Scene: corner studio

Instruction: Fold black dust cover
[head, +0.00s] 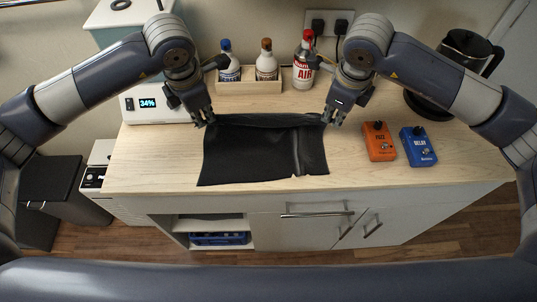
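The black dust cover (245,158) lies spread over the middle of the light wood counter, its near edge close to the counter's front edge. It has a crease or seam running front to back on its right part, and its far edge looks slightly raised. My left gripper (205,119) is at the cover's far left corner, pointing down. My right gripper (330,117) is at the far right corner, also pointing down. The fingertips are small and dark against the cloth, so I cannot tell whether either one grips the edge.
A wooden tray (250,87) with small bottles stands behind the cover, with a red and white air can (303,62) at its right. An orange pedal (379,141) and a blue pedal (418,146) sit to the right. A dark kettle (463,58) and a display device (153,103) flank the back.

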